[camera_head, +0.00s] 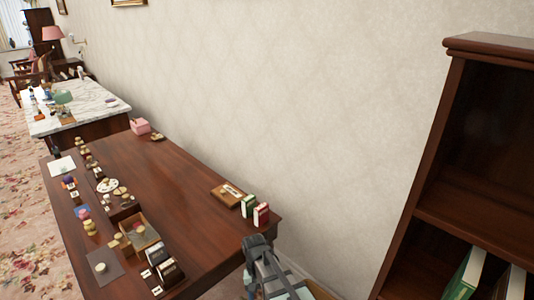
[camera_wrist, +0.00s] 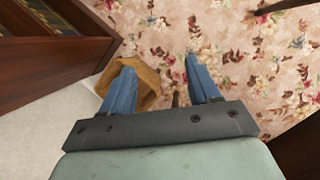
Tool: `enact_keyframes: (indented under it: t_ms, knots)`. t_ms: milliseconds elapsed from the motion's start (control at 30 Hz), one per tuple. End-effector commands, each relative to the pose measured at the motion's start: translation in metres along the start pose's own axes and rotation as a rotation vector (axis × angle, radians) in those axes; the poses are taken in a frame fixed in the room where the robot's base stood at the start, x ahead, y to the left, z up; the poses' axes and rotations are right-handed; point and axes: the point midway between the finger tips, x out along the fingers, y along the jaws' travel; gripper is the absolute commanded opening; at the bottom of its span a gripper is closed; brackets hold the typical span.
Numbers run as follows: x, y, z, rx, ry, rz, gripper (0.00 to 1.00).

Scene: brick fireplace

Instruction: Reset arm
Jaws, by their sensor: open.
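My gripper (camera_wrist: 160,84) is open in the wrist view. Its two blue fingers are spread apart above the floral carpet (camera_wrist: 245,55), with nothing between them that I can see held. Beyond and partly behind the left finger is a tan, open-topped thing (camera_wrist: 147,88), which looks like a basket or bin on the floor. In the head view my grey arm (camera_head: 262,262) shows at the near right corner of the brown table (camera_head: 165,185). The gripper's fingers cannot be made out there.
The table holds a wooden box (camera_head: 138,232), a pink box (camera_head: 140,126), red and green-white small boxes (camera_head: 261,214), and many small items at its left. A tall bookcase (camera_head: 470,150) stands at the right. A marble-topped table (camera_head: 85,105) is behind. The table's middle is clear.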

Motion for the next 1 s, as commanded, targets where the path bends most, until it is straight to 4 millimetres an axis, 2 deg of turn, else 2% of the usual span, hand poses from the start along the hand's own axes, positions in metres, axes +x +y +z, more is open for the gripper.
enact_keyframes:
  t_ms: [33,100,467,767,1000]
  knots:
    - [0.018,0.010,0.005,0.005,-0.014,-0.001,0.61]
    - [0.039,0.022,0.009,0.009,-0.029,-0.005,0.61]
    - [0.144,0.076,0.047,0.026,-0.104,-0.029,0.61]
    - [0.221,0.111,0.098,0.038,-0.166,-0.059,0.61]
    - [0.274,0.129,0.147,0.047,-0.213,-0.089,0.61]
